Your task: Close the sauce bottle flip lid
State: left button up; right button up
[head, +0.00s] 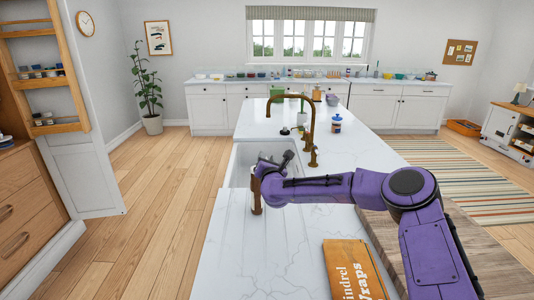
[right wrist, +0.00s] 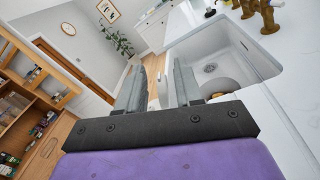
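My right gripper (head: 262,172) is over the near end of the sink in the head view. In the right wrist view its two grey fingers (right wrist: 158,72) stand apart with a gap between them, and I see nothing held. A small bottle with a blue label (head: 337,124) stands upright on the counter beyond the faucet, well apart from the gripper. A brown upright thing (head: 256,203) shows just under the gripper, partly hidden by it. I cannot tell which of these is the sauce bottle, and no flip lid can be made out. My left gripper is out of view.
The white sink (head: 240,165) has a brown faucet (head: 311,125) on its right rim. A round brownish thing (right wrist: 222,86) lies in the sink. An orange wraps box (head: 352,270) lies on the near counter. The white drainboard (head: 245,255) is clear.

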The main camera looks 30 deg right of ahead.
jog(key=shift+w+d+f, duration=0.15)
jog(key=shift+w+f, duration=0.05)
jog(key=shift+w, duration=0.3)
jog(key=shift+w+d+f, duration=0.15)
jog(key=shift+w+f, duration=0.05)
jog(key=shift+w, duration=0.3)
jog(key=shift+s+d+r, duration=0.1)
jog(key=shift+s+r, duration=0.25)
jog(key=shift+s, duration=0.2)
jog(key=shift+s+r, duration=0.1)
jog(key=shift+s, duration=0.05)
jog(key=shift+c, duration=1.2)
grip_shut()
jog(key=shift+w, duration=0.25)
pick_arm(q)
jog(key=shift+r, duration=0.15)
pick_arm(e)
jog(key=shift+s+f, duration=0.1)
jog(key=shift+f, duration=0.1)
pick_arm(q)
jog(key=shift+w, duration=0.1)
pick_arm(e)
jog(key=shift+o, duration=1.2)
grip_release()
